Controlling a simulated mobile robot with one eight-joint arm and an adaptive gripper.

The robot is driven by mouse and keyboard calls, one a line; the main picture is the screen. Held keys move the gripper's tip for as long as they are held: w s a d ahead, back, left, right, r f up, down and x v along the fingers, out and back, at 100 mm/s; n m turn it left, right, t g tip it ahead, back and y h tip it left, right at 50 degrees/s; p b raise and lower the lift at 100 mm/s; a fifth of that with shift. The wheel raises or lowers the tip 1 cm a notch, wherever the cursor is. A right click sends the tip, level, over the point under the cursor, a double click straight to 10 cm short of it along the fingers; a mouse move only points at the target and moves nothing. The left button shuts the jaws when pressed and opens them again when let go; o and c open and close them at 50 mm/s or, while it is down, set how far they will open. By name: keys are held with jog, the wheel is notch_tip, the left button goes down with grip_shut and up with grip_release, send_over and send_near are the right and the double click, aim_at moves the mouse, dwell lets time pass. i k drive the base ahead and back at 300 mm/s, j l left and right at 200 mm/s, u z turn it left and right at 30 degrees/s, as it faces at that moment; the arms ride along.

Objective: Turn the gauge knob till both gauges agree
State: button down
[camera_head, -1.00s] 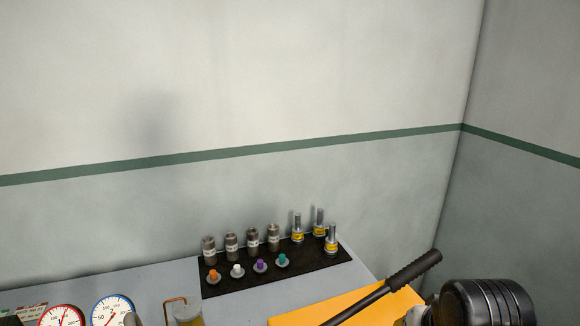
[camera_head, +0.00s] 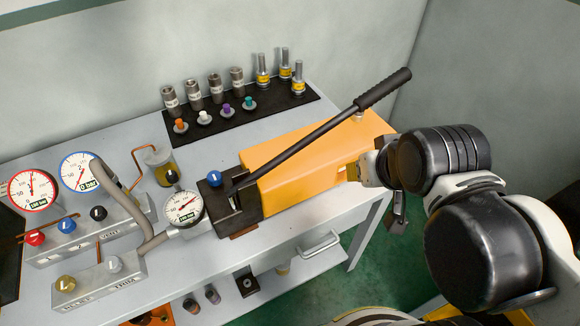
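The red-rimmed gauge (camera_head: 33,188) and the blue-rimmed gauge (camera_head: 80,173) stand at the left of the bench. Their needles point in different directions; the exact readings are too small to tell. A third, grey-rimmed gauge (camera_head: 183,207) sits by the pump. A manifold below the first two carries a red knob (camera_head: 36,237), a blue knob (camera_head: 66,225) and a black knob (camera_head: 98,213). A lower labelled block has a gold knob (camera_head: 65,283) and a pale grey knob (camera_head: 115,264). My gripper (camera_head: 398,208) hangs right of the orange pump, far from the knobs; its fingers are mostly hidden by my arm.
The orange pump (camera_head: 300,165) with a long black lever (camera_head: 320,130) lies between my arm and the gauges. A grey hose (camera_head: 125,195) arches by the manifold. A black mat (camera_head: 240,122) holds fittings and coloured plugs. Bottle (camera_head: 162,165) stands behind. Front bench strip is clear.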

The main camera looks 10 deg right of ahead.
aim_at(172, 176)
jog(key=u, duration=1.35)
